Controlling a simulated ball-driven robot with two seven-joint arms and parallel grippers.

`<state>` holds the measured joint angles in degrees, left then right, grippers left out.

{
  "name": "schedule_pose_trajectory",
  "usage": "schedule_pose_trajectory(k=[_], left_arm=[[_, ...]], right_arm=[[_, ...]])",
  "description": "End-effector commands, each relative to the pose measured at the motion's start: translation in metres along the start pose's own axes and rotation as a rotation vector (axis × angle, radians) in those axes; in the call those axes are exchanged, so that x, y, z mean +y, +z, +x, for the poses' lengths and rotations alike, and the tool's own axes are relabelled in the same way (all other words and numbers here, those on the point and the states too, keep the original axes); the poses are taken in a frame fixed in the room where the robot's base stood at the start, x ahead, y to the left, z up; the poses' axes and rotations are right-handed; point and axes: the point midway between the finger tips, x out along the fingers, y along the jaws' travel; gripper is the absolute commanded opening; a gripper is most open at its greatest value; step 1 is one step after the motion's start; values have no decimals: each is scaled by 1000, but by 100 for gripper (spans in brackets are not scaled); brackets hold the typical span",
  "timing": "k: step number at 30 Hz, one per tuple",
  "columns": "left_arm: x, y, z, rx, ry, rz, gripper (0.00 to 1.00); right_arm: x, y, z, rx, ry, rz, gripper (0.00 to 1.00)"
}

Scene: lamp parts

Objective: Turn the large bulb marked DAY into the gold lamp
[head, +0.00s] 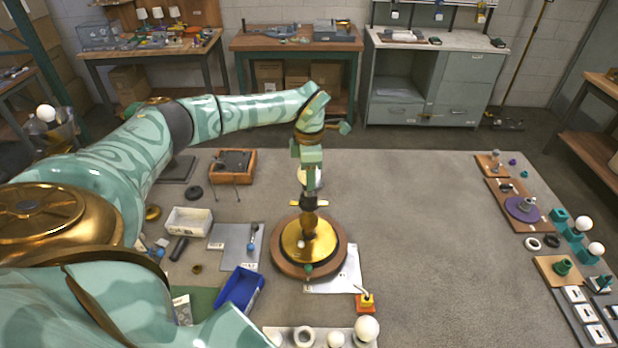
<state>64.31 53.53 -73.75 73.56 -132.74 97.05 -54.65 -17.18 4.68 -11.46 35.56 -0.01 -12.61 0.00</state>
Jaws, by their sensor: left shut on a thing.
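The gold lamp (296,240) stands upright on a round wooden base in the middle of the table, with a dark socket (309,201) on top. My left gripper (311,178) points down directly above the socket. It is shut on a white round bulb (319,183), mostly hidden behind the fingers. The bulb is at or just above the socket; I cannot tell whether it touches. No DAY marking is readable. My right gripper is not in view.
Another large white bulb (367,328) stands with smaller pieces at the front edge. A blue bin (240,290) and white tray (190,221) lie left of the lamp. The table right of the lamp is clear up to the parts at the right edge.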

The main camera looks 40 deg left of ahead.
Motion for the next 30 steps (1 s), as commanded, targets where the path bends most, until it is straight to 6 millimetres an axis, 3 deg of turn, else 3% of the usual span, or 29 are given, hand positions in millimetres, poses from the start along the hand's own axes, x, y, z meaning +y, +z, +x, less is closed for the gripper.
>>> schedule_pose_trajectory(k=[30], left_arm=[[0,0,10,0,0,-1,33]], right_arm=[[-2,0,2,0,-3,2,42]])
